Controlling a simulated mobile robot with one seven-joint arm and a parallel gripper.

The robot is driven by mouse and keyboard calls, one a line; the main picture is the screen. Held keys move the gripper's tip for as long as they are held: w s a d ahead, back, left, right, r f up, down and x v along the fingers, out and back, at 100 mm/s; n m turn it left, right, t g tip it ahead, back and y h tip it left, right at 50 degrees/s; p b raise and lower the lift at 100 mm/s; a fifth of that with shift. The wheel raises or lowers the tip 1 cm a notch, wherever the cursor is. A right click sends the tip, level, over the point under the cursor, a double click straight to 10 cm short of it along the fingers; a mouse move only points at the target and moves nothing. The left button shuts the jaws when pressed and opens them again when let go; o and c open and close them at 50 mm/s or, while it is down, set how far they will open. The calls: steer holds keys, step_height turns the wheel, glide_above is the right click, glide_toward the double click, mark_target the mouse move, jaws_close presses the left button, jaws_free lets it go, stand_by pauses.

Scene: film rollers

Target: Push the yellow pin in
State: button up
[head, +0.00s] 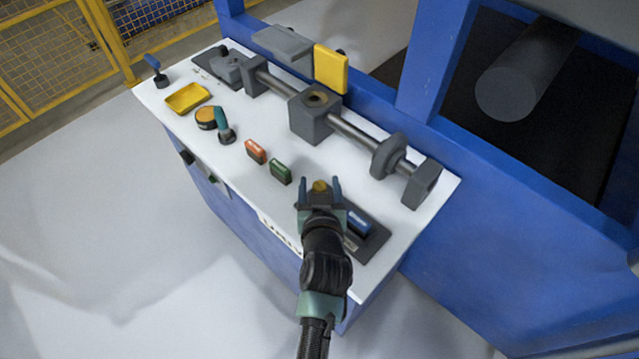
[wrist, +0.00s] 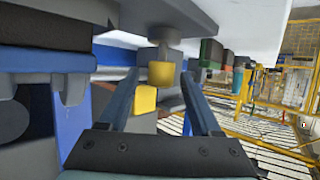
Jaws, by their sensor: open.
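The yellow pin (head: 319,186) shows as a small round yellow head at the front edge of the white bench top, on a dark grey mount. In the wrist view its yellow head (wrist: 162,74) sits on a grey stem. My gripper (head: 320,182) is open, with one finger on each side of the pin head. In the wrist view the two fingers (wrist: 158,80) show gaps to the pin on both sides, so it is not clamped. My gripper hides part of the mount in the head view. How deep the pin sits cannot be told.
A blue block (head: 359,222) on a dark plate lies just right of my gripper. Green (head: 281,171) and orange (head: 255,151) blocks stand to its left. A grey shaft with a large block (head: 315,119) and an upright yellow plate (head: 331,69) are behind. A blue frame (head: 432,62) borders the back.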

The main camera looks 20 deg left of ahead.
jaws_close()
stand_by(0.4)
stand_by(1.1)
